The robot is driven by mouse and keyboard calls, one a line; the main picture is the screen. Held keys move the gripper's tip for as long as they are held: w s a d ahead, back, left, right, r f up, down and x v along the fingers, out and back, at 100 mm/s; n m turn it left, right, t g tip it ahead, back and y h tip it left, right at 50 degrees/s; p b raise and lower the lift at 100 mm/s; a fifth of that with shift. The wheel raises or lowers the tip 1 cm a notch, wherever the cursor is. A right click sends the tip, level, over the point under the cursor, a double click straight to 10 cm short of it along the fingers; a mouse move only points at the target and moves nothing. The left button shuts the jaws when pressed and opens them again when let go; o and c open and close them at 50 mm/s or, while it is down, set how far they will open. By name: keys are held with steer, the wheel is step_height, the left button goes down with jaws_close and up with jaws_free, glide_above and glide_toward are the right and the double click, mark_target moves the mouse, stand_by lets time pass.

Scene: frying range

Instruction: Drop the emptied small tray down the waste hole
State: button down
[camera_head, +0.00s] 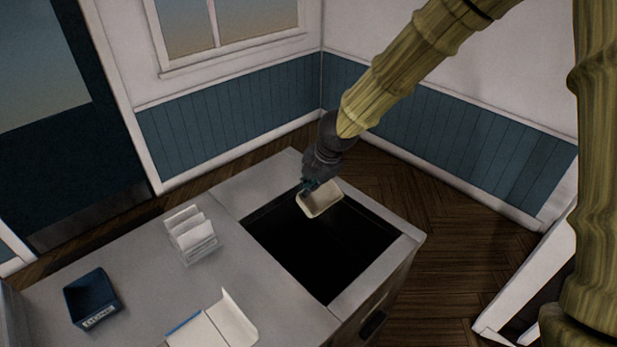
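A small cream tray (321,201) is at the end of my gripper (309,186), above the far edge of the dark waste hole (318,250). The tray is tilted, and the inside that shows looks empty. My gripper appears shut on the tray's left side; its fingertips are small and partly hidden. The waste hole is a large black rectangular opening in the grey counter, and its bottom is too dark to see.
Wooden floor (450,240) lies right of the counter.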

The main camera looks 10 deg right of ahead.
mark_target(312, 197)
steer(key=shift+s+d+f+b, duration=0.15)
steer(key=shift+s+b, duration=0.2)
steer(key=shift+s, duration=0.25)
steer(key=f+b, duration=0.1)
steer(key=f, duration=0.1)
steer(key=w+f+b, duration=0.1)
steer(key=f, duration=0.1)
steer(key=shift+d+f, duration=0.1)
steer(key=shift+f, duration=0.05)
steer(key=shift+s+f+b, duration=0.3)
steer(key=shift+f+b, duration=0.25)
steer(key=shift+b, duration=0.1)
step_height(312, 197, down, 5)
steer(key=b, duration=0.4)
steer(key=shift+w, duration=0.1)
steer(key=c, duration=1.6)
jaws_free()
steer(key=shift+o, duration=0.2)
steer(key=shift+r, duration=0.1)
steer(key=v, duration=1.2)
